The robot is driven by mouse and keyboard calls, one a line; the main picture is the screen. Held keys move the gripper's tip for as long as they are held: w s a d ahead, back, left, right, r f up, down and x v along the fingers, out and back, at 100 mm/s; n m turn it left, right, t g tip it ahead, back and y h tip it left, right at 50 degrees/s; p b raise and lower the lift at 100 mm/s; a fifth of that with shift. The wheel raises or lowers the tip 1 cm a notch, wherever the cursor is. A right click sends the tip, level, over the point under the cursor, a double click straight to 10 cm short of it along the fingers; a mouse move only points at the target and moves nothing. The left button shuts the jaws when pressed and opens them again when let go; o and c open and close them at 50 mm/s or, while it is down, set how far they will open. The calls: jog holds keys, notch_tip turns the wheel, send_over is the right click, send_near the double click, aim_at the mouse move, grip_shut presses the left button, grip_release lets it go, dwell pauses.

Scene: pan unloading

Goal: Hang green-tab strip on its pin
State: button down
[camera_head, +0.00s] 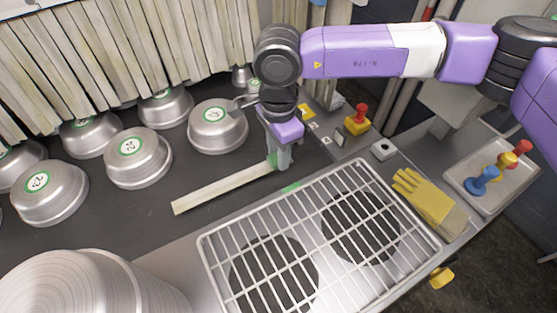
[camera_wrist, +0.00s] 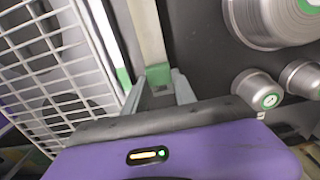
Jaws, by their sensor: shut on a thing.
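The green-tab strip (camera_head: 222,188) is a long cream slat with a green tab (camera_head: 273,160) at its right end. It lies low over the dark surface, slanting down to the left; I cannot tell whether it touches. My gripper (camera_head: 283,162) points down and is shut on the tab end. In the wrist view, the strip (camera_wrist: 146,32) runs away from the fingers, with its green tab (camera_wrist: 158,75) between them. A row of similar cream strips (camera_head: 130,50) hangs along the back. I cannot make out a bare pin.
Domed metal pans (camera_head: 217,125) with green labels stand left of my gripper. A wire rack (camera_head: 320,240) lies in front, near a green mark (camera_head: 291,188). Yellow gloves (camera_head: 425,197), a red-knobbed yellow block (camera_head: 358,122) and a tray (camera_head: 468,192) are right. A pan stack (camera_head: 80,285) stands front left.

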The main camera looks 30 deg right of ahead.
aim_at(278, 172)
jog(key=shift+f, duration=1.95)
jog(key=shift+f, duration=0.1)
jog(key=shift+f, duration=0.15)
jog(key=c, duration=1)
grip_release()
jog(key=shift+r+p, duration=0.2)
jog(key=shift+p, duration=0.1)
